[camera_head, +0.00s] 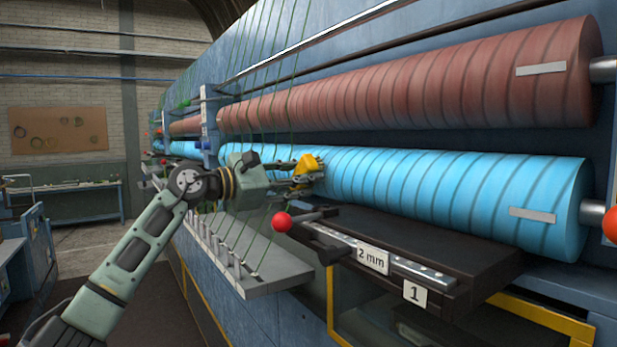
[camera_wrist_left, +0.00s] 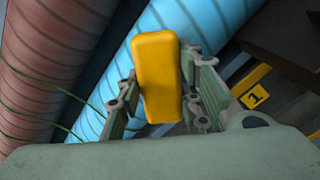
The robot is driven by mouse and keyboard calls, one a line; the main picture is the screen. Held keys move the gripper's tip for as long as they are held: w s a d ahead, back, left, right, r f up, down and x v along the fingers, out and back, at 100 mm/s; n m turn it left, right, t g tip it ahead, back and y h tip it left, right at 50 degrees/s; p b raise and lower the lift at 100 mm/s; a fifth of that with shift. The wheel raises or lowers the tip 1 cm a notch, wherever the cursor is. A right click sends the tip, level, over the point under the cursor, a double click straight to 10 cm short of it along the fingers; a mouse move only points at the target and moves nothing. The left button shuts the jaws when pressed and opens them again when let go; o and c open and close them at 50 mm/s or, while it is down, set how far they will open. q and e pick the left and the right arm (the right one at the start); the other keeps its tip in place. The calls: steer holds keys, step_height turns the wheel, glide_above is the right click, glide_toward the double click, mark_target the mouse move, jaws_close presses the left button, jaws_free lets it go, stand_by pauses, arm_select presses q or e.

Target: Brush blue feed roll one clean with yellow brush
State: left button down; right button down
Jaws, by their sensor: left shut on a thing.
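The blue feed roll (camera_head: 440,190) is the lower, light blue roll with dark spiral bands; it also crosses the left wrist view (camera_wrist_left: 205,22). My left gripper (camera_head: 292,176) is shut on the yellow brush (camera_head: 308,168), whose yellow body fills the middle of the left wrist view (camera_wrist_left: 157,75). The brush is at the left part of the blue roll, its bristle side toward the roll. It looks close to or against the surface; I cannot tell if it touches. My right gripper is in neither view.
A red-brown roll (camera_head: 420,75) runs above the blue one. Green yarns (camera_head: 262,50) hang at the left near my arm. A dark ledge (camera_head: 430,240) with "2 mm" and "1" labels and a red knob (camera_head: 281,222) sits below the roll. A metal shelf (camera_head: 270,280) juts out left.

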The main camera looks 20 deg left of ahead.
mark_target(333, 177)
arm_select(q)
steer(key=shift+s+d+f+b, duration=0.1)
steer(key=shift+s+d+b, duration=0.35)
steer(key=shift+d, duration=0.15)
steer(key=shift+s+d+b, duration=0.35)
steer(key=shift+s+d, duration=0.25)
steer(key=shift+d, duration=0.2)
steer(key=shift+s+d+b, duration=0.5)
steer(key=shift+d+b, duration=0.1)
steer(key=shift+s+d, duration=0.45)
steer(key=shift+d, duration=0.15)
steer(key=shift+a+b, duration=0.1)
steer(key=shift+b, duration=0.2)
steer(key=shift+s+a+b, duration=0.4)
steer(key=shift+s+b, duration=0.1)
steer(key=shift+s, duration=0.05)
steer(key=shift+b+v, duration=0.8)
steer(key=shift+v, duration=1.45)
